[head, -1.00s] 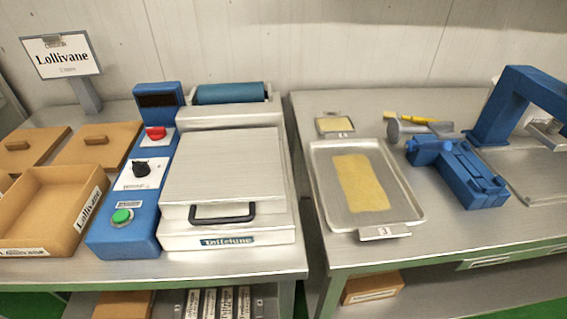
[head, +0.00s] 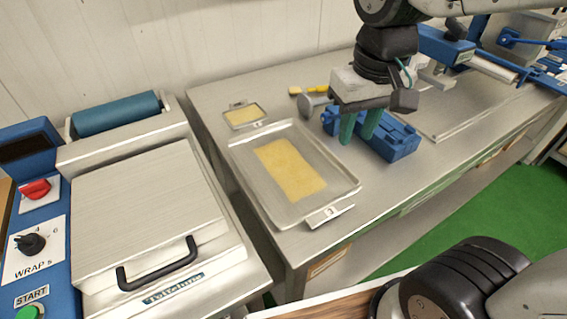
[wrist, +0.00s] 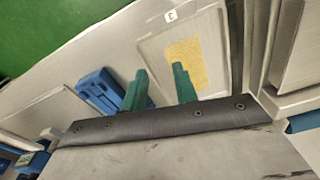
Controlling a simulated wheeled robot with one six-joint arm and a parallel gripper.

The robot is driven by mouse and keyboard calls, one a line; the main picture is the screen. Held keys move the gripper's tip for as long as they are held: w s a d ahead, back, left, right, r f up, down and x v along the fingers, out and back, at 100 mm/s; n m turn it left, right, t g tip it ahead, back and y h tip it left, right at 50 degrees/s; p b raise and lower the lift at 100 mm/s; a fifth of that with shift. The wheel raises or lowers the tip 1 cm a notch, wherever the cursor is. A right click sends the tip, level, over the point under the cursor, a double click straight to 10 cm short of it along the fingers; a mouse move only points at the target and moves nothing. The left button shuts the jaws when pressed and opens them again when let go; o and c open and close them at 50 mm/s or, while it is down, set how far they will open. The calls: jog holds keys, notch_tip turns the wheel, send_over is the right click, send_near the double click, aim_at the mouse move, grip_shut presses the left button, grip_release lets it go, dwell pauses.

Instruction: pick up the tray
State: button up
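The tray (head: 255,193) is a shallow metal pan with a yellow sheet (head: 290,168) lying in it. It rests on the metal table, with a tab marked 3 (head: 329,212) at its front edge. In the wrist view the tray (wrist: 152,48) lies beyond the fingers, with the yellow sheet near its middle. My gripper (head: 358,128) hangs to the right of the tray, with its two green fingers pointing down and apart. It is open and empty in the wrist view (wrist: 160,88), apart from the tray.
A blue device (head: 395,138) stands close right of the tray. A small tray (head: 244,116) and a yellow-handled tool (head: 314,89) lie behind. A press with a black handle (head: 158,268) stands to the left, across a gap.

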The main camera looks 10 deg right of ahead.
jog(key=w+a+f+n, duration=0.1)
jog(key=w+a+f, duration=0.3)
jog(key=w+a, duration=0.5)
jog(key=n, duration=0.1)
send_near(247, 173)
jog(key=s+r, duration=0.2)
jog(key=shift+g, duration=0.4)
jog(key=f, duration=0.8)
jog(key=shift+s+a+f, duration=0.15)
jog(key=shift+s+f, duration=0.1)
jog(key=shift+s, duration=0.05)
grip_shut()
